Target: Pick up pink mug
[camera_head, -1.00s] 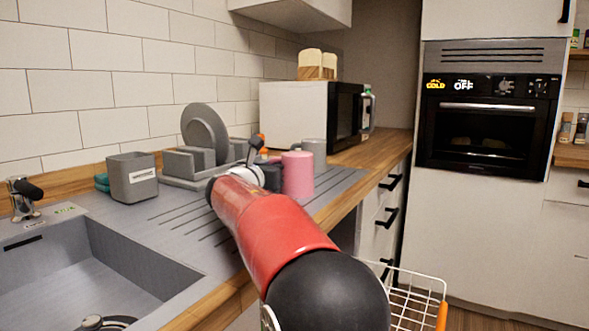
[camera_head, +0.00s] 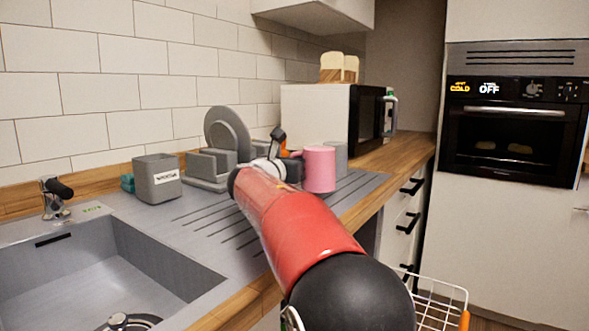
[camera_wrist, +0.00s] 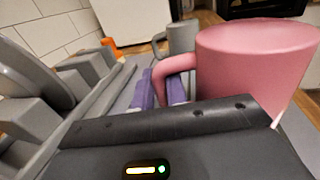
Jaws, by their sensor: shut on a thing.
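The pink mug (camera_head: 319,170) is upright at the end of my red arm, over the ribbed drainboard in the head view. In the wrist view the pink mug (camera_wrist: 250,70) fills the upper right, its handle pointing left to my gripper. My gripper (camera_wrist: 163,88) has purple finger pads and is shut on the handle. In the head view my gripper (camera_head: 291,168) is partly hidden by my wrist. I cannot tell whether the mug's base is clear of the drainboard.
A grey mug (camera_head: 341,157) stands just behind the pink mug. A grey dish rack (camera_head: 207,170) with plates and a grey utensil holder (camera_head: 157,179) stand to the left. The sink (camera_head: 110,265) is at front left. A microwave (camera_head: 318,118) stands behind.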

